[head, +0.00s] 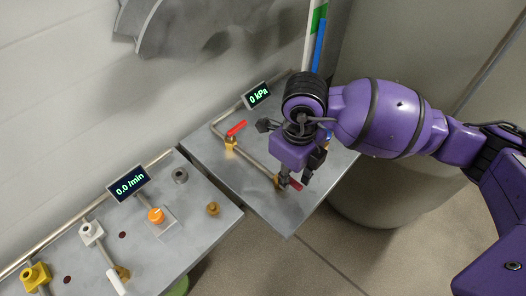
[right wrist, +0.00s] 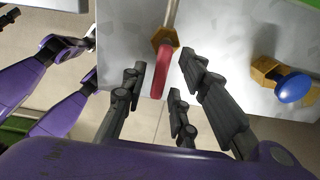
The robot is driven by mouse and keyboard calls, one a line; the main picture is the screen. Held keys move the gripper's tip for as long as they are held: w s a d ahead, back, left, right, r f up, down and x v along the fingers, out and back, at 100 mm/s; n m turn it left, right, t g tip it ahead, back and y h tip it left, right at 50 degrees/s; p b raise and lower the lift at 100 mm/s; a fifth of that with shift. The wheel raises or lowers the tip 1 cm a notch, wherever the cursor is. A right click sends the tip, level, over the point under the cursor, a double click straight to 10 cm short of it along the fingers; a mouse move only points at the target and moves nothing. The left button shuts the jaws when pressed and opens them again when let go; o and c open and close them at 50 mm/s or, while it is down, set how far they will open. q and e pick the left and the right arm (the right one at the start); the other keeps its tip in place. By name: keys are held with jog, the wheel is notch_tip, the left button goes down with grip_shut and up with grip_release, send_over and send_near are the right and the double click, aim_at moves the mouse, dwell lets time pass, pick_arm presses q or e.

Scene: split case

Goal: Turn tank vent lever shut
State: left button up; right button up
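A red lever on a brass valve (head: 280,183) is near the front of the right-hand metal panel in the head view. My right gripper (head: 295,181) points down over this lever. In the right wrist view the red lever (right wrist: 160,82) lies between the spread fingers, with visible gaps on both sides. A second red lever (head: 236,128) sits on a brass valve farther back on the same panel. I cannot tell from any label which lever is the tank vent. My left gripper is not clearly seen.
A display (head: 258,96) reading 0 kPa stands at the panel's back. A blue knob (right wrist: 294,88) on a brass fitting is right of the lever in the wrist view. The left panel (head: 206,236) holds an orange knob (head: 156,215) and several fittings. A large tank stands behind my right arm.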

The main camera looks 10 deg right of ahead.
notch_tip(320, 180, up, 12)
dwell(0.7)
dwell(0.5)
